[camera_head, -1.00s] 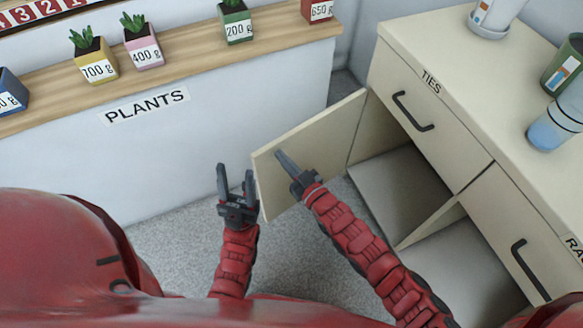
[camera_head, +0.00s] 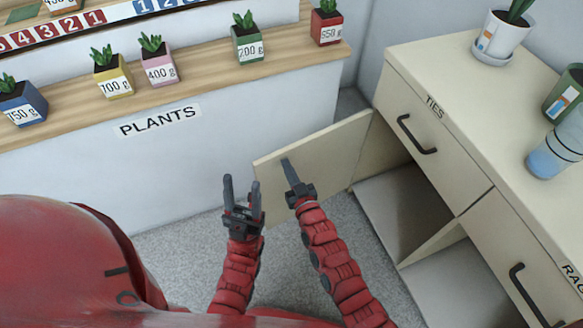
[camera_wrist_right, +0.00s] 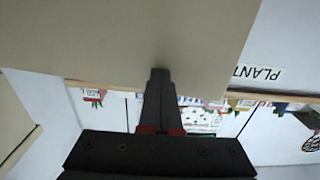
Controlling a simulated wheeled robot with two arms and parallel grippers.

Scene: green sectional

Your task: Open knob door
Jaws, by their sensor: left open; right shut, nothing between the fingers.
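The cabinet door (camera_head: 325,150) is a cream panel. It stands swung out wide from the cream cabinet (camera_head: 470,155), with the open compartment (camera_head: 400,205) behind it. No knob shows in these views. My right gripper (camera_head: 290,170) is shut and empty, its fingers against or just in front of the door's inner face; contact is hard to tell. In the right wrist view the shut fingers (camera_wrist_right: 160,85) overlap the door panel (camera_wrist_right: 130,35). My left gripper (camera_head: 242,185) is open and empty, just left of the door's free edge.
A white pot (camera_head: 503,35), a green cup (camera_head: 568,95) and a blue bottle (camera_head: 555,150) stand on the cabinet. Grey floor lies below the door.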

